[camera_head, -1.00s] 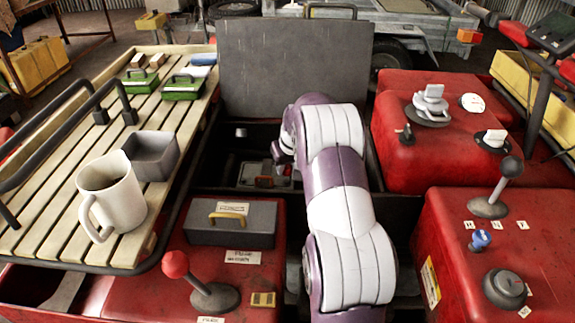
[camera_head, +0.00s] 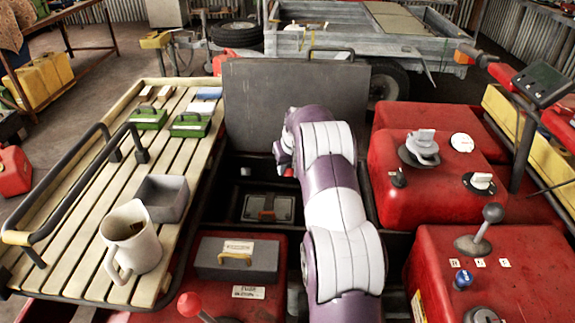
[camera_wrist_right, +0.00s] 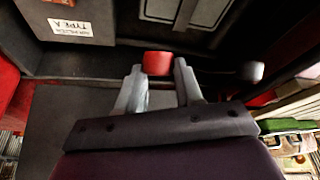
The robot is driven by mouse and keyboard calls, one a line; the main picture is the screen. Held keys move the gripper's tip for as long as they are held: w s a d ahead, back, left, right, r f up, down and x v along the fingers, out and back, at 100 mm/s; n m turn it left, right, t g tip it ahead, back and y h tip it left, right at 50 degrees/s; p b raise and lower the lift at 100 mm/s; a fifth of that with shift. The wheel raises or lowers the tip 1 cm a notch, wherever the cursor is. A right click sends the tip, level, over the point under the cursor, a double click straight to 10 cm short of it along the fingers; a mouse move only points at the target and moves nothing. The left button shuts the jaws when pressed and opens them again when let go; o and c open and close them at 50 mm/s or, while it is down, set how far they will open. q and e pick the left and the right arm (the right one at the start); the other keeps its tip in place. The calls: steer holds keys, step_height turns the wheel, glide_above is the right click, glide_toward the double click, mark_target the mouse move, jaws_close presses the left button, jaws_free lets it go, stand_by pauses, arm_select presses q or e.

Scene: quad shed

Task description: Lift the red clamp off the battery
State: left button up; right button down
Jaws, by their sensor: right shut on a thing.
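The red clamp (camera_wrist_right: 157,63) sits between the two fingers of my right gripper (camera_wrist_right: 158,85) in the right wrist view, and the fingers are shut on it. In the head view only a small red bit of the clamp (camera_head: 288,172) shows below my wrist, and the fingers there are mostly hidden. My left gripper is not in view.
A raised dark lid (camera_head: 295,100) stands behind the bay. A slatted rack (camera_head: 85,240) holds a white mug (camera_head: 132,240) and a grey bin (camera_head: 163,198). A grey box (camera_head: 237,260) is in front of the bay. Red housings with knobs (camera_head: 420,180) flank the right.

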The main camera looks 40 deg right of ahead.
steer(key=shift+w+d+r, duration=0.15)
steer(key=shift+d+r, duration=0.25)
steer(key=shift+r, duration=0.05)
steer(key=c, duration=1.1)
jaws_free()
steer(key=shift+c, duration=0.2)
steer(key=o, duration=0.4)
steer(key=shift+d+f, duration=0.15)
steer(key=shift+c, duration=0.2)
steer(key=shift+w+d+f, duration=0.1)
steer(key=shift+d+f, duration=0.1)
steer(key=shift+f, duration=0.1)
steer(key=shift+a+r, duration=0.15)
steer(key=shift+a, duration=0.2)
steer(key=v, duration=1.2)
steer(key=shift+s+r, duration=0.25)
steer(key=shift+r, duration=0.05)
steer(key=shift+a, duration=0.1)
